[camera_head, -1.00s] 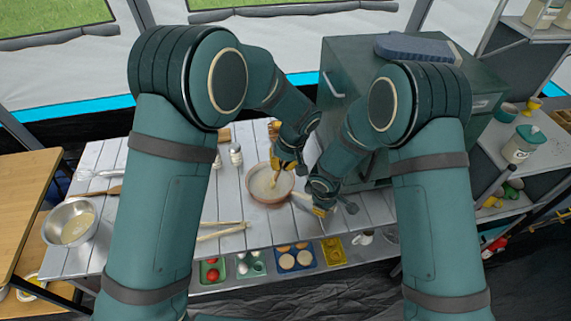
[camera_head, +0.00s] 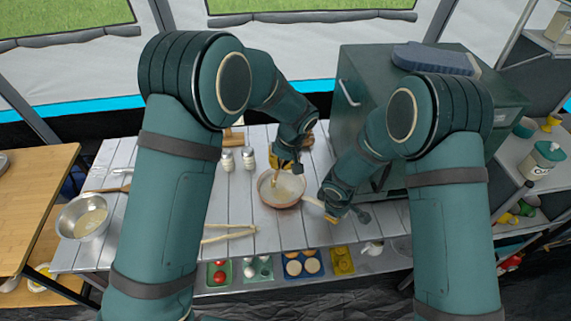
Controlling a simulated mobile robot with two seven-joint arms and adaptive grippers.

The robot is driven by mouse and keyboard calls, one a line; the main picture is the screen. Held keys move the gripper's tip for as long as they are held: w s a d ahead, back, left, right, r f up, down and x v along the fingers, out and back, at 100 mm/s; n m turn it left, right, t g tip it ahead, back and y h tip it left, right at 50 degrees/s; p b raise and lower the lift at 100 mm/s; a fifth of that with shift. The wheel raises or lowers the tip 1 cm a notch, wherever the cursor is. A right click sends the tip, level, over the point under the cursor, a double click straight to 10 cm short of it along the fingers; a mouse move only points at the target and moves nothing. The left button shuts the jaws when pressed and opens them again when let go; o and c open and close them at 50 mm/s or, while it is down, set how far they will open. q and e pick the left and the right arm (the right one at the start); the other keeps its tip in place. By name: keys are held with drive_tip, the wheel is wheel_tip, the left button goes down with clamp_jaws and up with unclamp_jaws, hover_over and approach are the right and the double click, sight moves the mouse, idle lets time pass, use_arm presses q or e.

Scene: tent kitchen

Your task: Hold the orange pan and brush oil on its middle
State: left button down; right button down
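The orange pan (camera_head: 264,194) sits on the white slatted table, with a pale inside and a light handle (camera_head: 313,202) pointing right. My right gripper (camera_head: 336,214) is at the end of this handle and appears shut on it; its fingers are small and partly hidden. My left gripper (camera_head: 287,168) is over the pan's back edge. It appears shut on a slim yellowish brush (camera_head: 275,178), which points down into the pan. The brush's tip is too small to tell whether it touches the pan's middle.
A metal bowl (camera_head: 84,217) stands at the table's left. Two shakers (camera_head: 248,158) stand behind the pan, and light tongs (camera_head: 229,234) lie in front of it. A dark green oven (camera_head: 430,110) blocks the back right. Coloured food trays (camera_head: 301,264) sit on the lower shelf.

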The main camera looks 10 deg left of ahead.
use_arm(q)
drive_tip(key=shift+w+a, duration=0.15)
drive_tip(key=shift+s+d, duration=1.5)
drive_tip(key=shift+d, duration=2.95)
drive_tip(key=w+a, duration=0.1)
drive_tip(key=w+a+r, duration=0.1)
drive_tip(key=w, duration=0.1)
drive_tip(key=shift+a, duration=0.25)
drive_tip(key=shift+a+f, duration=0.1)
drive_tip(key=a, duration=0.1)
drive_tip(key=w+a, duration=0.1)
drive_tip(key=a, duration=0.1)
drive_tip(key=w+a, duration=0.1)
drive_tip(key=a, duration=0.1)
drive_tip(key=shift+w+f, duration=0.1)
drive_tip(key=shift+f, duration=0.2)
